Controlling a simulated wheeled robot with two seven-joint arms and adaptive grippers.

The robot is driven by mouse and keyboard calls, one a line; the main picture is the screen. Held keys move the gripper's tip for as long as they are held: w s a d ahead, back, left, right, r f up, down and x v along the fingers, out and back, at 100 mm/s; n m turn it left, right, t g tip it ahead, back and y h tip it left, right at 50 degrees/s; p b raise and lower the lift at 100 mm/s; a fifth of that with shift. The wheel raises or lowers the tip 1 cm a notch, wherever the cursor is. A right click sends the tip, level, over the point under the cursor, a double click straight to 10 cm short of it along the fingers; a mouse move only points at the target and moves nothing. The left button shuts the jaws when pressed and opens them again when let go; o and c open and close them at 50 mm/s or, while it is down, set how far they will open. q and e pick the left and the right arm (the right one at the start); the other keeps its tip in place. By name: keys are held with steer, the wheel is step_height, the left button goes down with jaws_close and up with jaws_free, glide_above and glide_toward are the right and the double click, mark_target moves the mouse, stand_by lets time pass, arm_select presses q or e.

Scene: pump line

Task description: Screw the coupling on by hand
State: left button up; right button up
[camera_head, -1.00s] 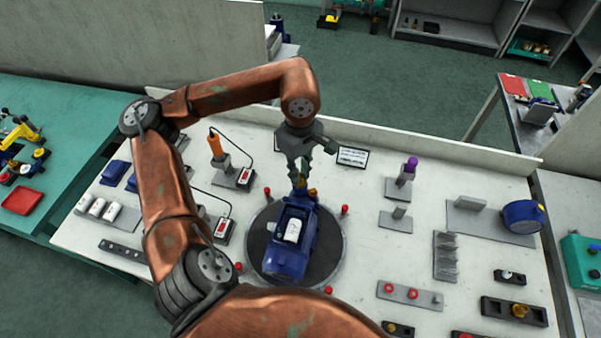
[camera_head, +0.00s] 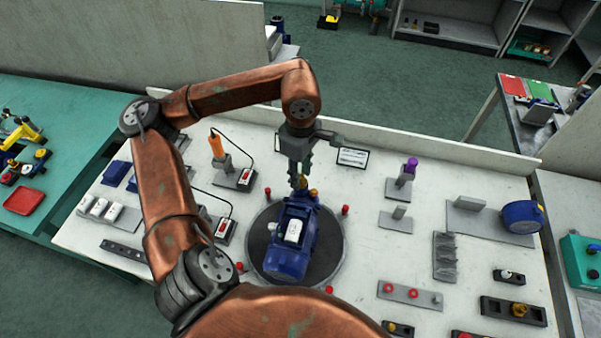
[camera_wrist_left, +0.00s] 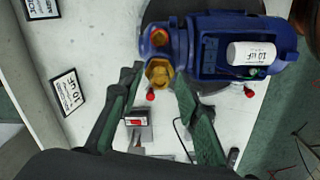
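A blue pump (camera_head: 291,245) with a white cylinder (camera_head: 293,231) on top sits on a dark round turntable (camera_head: 331,255). The brass coupling (camera_wrist_left: 159,72) is at the pump's end, beside an orange-brown cap (camera_wrist_left: 159,37). In the head view the coupling is small and partly hidden by the gripper. My left gripper (camera_head: 299,174) is above that end of the pump, pointing down. My right gripper is not in view.
Red pegs (camera_head: 345,210) stand around the turntable. An orange-handled tool (camera_head: 216,146) with a cable stands to its left. A small sign (camera_head: 353,157) is behind, right of the gripper. Fixtures, including a purple-topped one (camera_head: 411,165), stand on the right.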

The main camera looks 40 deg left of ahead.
arm_select(q)
steer(key=n, duration=0.3)
steer(key=shift+n, duration=0.3)
steer(key=shift+n+p, duration=0.4)
steer(key=shift+n, duration=1.2)
steer(key=n, duration=0.3)
steer(key=shift+n, duration=0.3)
